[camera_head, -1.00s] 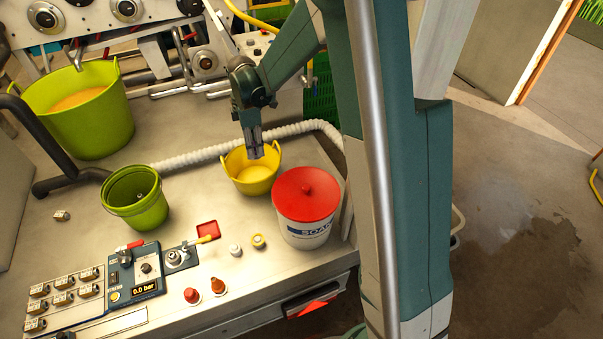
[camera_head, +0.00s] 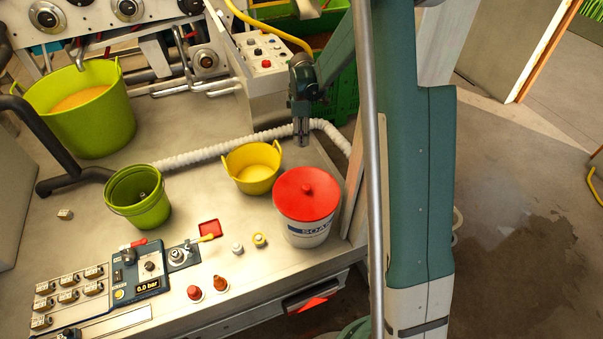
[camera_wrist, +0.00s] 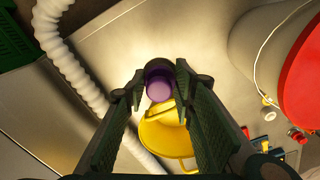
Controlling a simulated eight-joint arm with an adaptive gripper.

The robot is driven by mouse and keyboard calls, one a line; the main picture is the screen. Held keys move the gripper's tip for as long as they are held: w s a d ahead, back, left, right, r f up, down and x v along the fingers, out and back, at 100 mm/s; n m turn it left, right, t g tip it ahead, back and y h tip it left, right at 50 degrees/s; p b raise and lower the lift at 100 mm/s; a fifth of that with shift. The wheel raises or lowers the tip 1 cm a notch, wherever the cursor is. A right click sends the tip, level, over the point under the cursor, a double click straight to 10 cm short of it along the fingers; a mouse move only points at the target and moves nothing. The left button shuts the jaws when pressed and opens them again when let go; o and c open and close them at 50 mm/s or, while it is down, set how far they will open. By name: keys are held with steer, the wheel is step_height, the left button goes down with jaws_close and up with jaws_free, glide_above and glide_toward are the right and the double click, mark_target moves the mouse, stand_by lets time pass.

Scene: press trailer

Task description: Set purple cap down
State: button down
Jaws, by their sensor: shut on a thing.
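The purple cap (camera_wrist: 160,86) sits between the fingertips of my gripper (camera_wrist: 158,75) in the wrist view, with the fingers against its sides. In the head view my gripper (camera_head: 302,136) points down over the table, to the right of the yellow bucket (camera_head: 252,167) and behind the red-lidded soap tub (camera_head: 306,206). The cap cannot be made out in the head view. In the wrist view the yellow bucket (camera_wrist: 170,135) shows beyond the cap. Whether the cap touches the table cannot be told.
The white corrugated hose (camera_head: 215,152) runs behind my gripper. A green bucket (camera_head: 138,197) and a large green tub (camera_head: 82,110) stand to the left. A control panel (camera_head: 135,272) and small caps (camera_head: 238,248) lie toward the front. Bare table (camera_head: 215,192) lies between the buckets.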

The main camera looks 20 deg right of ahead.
step_height(320, 180, down, 8)
steer(key=shift+f, duration=0.15)
steer(key=shift+d, duration=0.1)
stand_by(0.4)
steer(key=shift+f, duration=3.1)
steer(key=shift+f, duration=0.1)
steer(key=shift+f+b, duration=0.3)
steer(key=shift+f, duration=1.5)
steer(key=shift+f, duration=0.15)
steer(key=c, duration=1.9)
jaws_free()
steer(key=shift+c, duration=0.2)
steer(key=shift+r, duration=0.25)
